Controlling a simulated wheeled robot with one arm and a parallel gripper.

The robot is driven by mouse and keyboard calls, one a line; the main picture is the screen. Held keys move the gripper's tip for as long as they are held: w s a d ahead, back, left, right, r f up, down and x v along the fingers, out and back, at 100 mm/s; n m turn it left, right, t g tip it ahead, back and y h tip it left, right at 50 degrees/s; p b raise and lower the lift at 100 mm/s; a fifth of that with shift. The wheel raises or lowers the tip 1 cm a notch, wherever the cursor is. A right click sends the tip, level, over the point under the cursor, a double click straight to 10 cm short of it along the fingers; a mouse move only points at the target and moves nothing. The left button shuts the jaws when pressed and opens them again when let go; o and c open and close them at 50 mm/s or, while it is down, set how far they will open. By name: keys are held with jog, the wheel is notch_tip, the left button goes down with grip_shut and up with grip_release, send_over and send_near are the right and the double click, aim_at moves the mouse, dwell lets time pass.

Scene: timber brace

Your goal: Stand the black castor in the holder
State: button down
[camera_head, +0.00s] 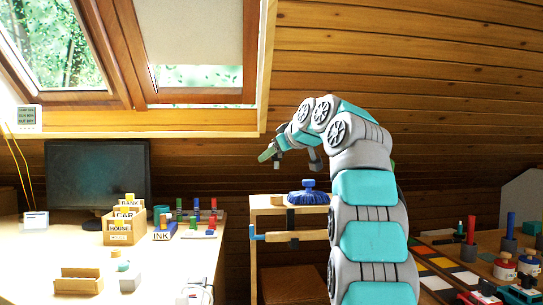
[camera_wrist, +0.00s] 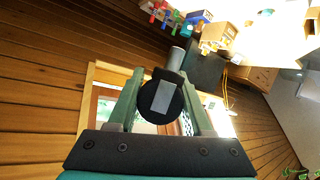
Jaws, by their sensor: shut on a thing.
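The black castor (camera_wrist: 186,104) shows in the wrist view as a round black wheel with a grey plate across its face and a grey stem at its top. My gripper (camera_wrist: 165,97) is shut on it, with a pale green finger at each side. In the head view my gripper (camera_head: 270,153) is raised in the air above and left of the wooden stand, clear of the surfaces. The castor is not clearly made out there. I cannot tell which thing in view is the holder.
The wooden stand (camera_head: 267,228) carries a blue brush (camera_head: 308,195). The left desk (camera_head: 30,262) holds a monitor (camera_head: 97,178), labelled boxes (camera_head: 122,228), an ink box (camera_head: 163,231) and coloured upright pieces. The right table has ink bottles (camera_head: 504,266) and coloured tiles.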

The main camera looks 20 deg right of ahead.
jog(key=shift+f+b, duration=2.95)
jog(key=shift+f, duration=0.1)
jog(key=shift+f+b, duration=1.35)
jog(key=shift+f, duration=0.05)
jog(key=shift+r, duration=0.2)
jog(key=shift+r+p, duration=1.05)
jog(key=shift+p, duration=0.2)
jog(key=shift+f+b, duration=0.75)
dwell(1.3)
